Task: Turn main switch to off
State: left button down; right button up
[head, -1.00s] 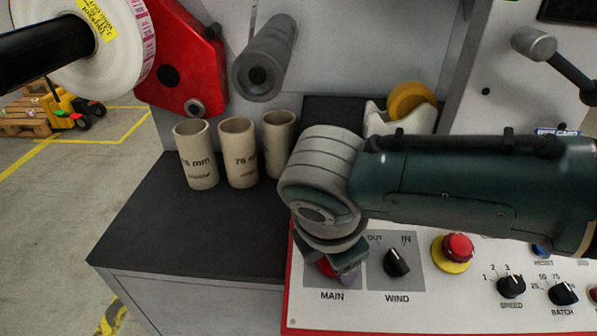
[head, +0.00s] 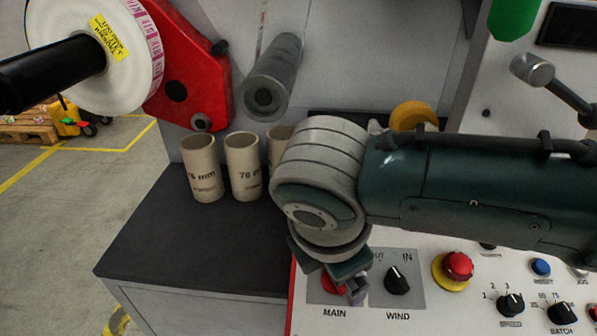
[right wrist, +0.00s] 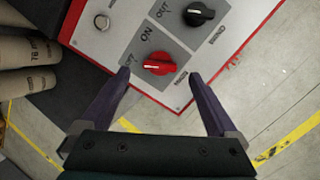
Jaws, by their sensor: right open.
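The red main switch (right wrist: 158,67) sits on a grey plate of the white control panel (right wrist: 110,47) in the right wrist view. Its handle points toward the side of the plate, and the ON mark is printed beside it. My right gripper (right wrist: 160,80) is open, its two fingers apart on either side of the switch, not visibly touching it. In the head view the right gripper (head: 352,290) hangs over the main switch (head: 330,284) and partly hides it. My left gripper is not in view.
The black wind knob (head: 397,280) is right beside the main switch. A red emergency button (head: 459,265) and black speed knob (head: 510,303) lie further right. Several cardboard cores (head: 243,166) stand on the dark shelf (head: 190,250) at left.

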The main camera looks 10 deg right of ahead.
jog(key=p+v, duration=0.1)
jog(key=v, duration=0.4)
jog(key=shift+r, duration=0.15)
jog(key=s+a+r+m+y+p, duration=0.1)
jog(key=s+a+m+y, duration=0.4)
jog(key=s, duration=0.4)
jog(key=s+d+r+m+h+p, duration=0.1)
jog(key=s+d+r+m, duration=0.1)
jog(key=s+d+m, duration=0.4)
jog(key=s+d+r+m+h+p, duration=0.1)
jog(key=s+d+r+m+h, duration=0.15)
jog(key=d+m, duration=0.55)
notch_tip(320, 180, up, 37)
jog(key=y+p, duration=0.1)
jog(key=p, duration=3.6)
jog(key=shift+s+r+p, duration=0.2)
jog(key=shift+p, duration=0.1)
jog(key=shift+a, duration=0.1)
